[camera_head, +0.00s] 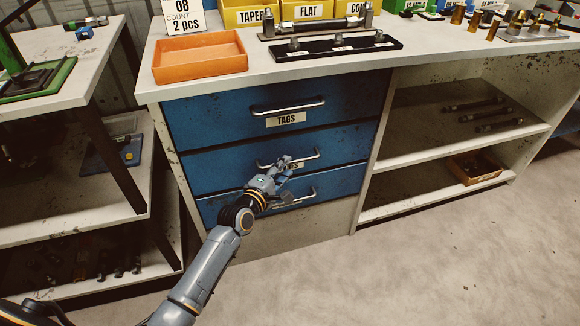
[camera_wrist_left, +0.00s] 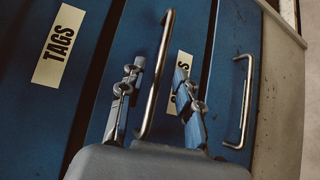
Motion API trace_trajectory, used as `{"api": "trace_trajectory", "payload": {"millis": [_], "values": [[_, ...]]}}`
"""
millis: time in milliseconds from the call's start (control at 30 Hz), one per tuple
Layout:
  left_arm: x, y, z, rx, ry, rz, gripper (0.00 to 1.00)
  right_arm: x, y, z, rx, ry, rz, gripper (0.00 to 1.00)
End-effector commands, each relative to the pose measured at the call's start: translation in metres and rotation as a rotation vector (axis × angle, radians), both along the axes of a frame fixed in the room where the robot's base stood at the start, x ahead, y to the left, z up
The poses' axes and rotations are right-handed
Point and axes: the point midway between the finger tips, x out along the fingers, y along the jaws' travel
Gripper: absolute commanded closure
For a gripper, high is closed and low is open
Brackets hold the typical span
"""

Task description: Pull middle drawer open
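The blue middle drawer (camera_head: 220,170) sits between the top and bottom drawers and looks shut. Its metal bar handle (camera_head: 308,155) is partly hidden by my left gripper (camera_head: 284,168), which also covers most of its label. In the left wrist view the handle (camera_wrist_left: 157,85) runs between the two spread fingers of my left gripper (camera_wrist_left: 156,90). The fingers are open, one on each side of the bar, with visible gaps. I cannot tell whether either finger touches it. My right gripper is not in view.
The top drawer (camera_head: 250,115) carries a TAGS label. The bottom drawer handle (camera_head: 300,198) lies close below my gripper. An orange tray (camera_head: 200,58) and a black rack (camera_head: 330,47) rest on the worktop. Open shelves (camera_head: 425,122) stand right; the floor (camera_head: 430,270) in front is clear.

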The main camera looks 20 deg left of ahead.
Motion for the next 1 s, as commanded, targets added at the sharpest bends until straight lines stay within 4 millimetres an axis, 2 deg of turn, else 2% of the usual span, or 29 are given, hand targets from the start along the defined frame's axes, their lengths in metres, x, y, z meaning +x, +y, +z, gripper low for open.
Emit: {"api": "trace_trajectory", "payload": {"millis": [100, 233, 600, 633, 800, 1000], "values": [[0.019, -0.004, -0.004, 0.002, -0.001, 0.0, 0.66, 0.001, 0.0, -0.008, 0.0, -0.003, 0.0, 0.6], [0.031, -0.006, -0.005, 0.002, -0.001, 0.001, 0.66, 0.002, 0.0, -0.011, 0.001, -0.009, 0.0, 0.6], [0.036, -0.007, -0.005, 0.002, 0.0, 0.0, 0.66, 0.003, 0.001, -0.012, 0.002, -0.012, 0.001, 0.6], [0.036, -0.007, -0.005, 0.002, 0.0, 0.0, 0.68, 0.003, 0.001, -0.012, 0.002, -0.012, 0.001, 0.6], [0.036, -0.007, -0.005, 0.002, 0.001, 0.001, 1.0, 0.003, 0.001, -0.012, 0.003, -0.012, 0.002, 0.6], [0.036, -0.007, -0.005, 0.002, 0.001, 0.001, 1.0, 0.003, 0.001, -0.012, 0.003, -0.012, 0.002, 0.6]]}}
